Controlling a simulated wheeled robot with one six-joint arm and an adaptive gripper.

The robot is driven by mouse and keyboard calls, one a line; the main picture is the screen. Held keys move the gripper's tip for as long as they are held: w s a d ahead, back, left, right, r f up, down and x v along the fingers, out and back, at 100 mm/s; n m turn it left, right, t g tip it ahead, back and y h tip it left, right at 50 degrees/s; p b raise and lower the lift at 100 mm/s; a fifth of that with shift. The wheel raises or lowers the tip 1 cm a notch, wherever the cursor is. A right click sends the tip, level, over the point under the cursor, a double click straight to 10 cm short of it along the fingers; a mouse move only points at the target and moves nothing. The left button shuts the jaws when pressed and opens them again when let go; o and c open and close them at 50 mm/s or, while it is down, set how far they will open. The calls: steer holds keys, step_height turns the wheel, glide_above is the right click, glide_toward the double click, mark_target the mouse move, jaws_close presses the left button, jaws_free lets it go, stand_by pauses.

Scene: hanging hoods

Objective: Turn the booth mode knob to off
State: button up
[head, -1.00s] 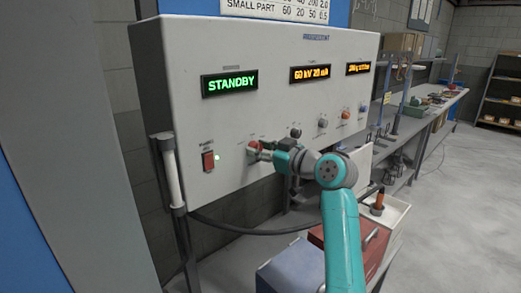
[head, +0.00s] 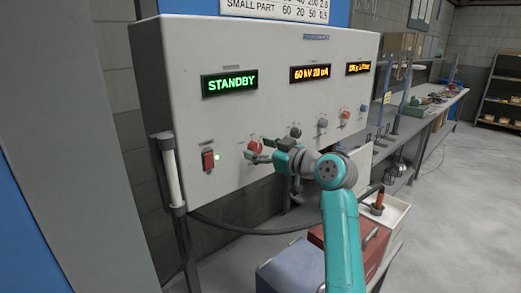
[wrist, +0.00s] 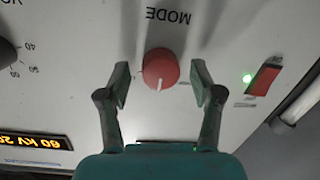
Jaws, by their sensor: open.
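The red mode knob (head: 254,147) is on the lower front of the grey control panel (head: 240,120). In the wrist view the knob (wrist: 160,69) sits below the upside-down MODE label, its white pointer line toward the picture's bottom. My gripper (head: 254,153) is in front of the panel at the knob. In the wrist view my open gripper (wrist: 160,87) has one finger on each side of the knob, with a gap on both sides. The green display (head: 230,83) reads STANDBY.
A red rocker switch (head: 208,159) with a lit green lamp is left of the knob. A black knob (head: 295,132), a grey knob (head: 322,124) and an orange knob (head: 344,117) are to its right. A blue box (head: 285,273) and a red box (head: 325,240) stand below.

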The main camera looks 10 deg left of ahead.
steer(key=shift+d, duration=0.1)
steer(key=f+v, duration=0.1)
steer(key=v, duration=1)
steer(key=shift+s+d+r, duration=0.3)
steer(key=shift+s+r, duration=0.05)
steer(key=shift+r, duration=0.15)
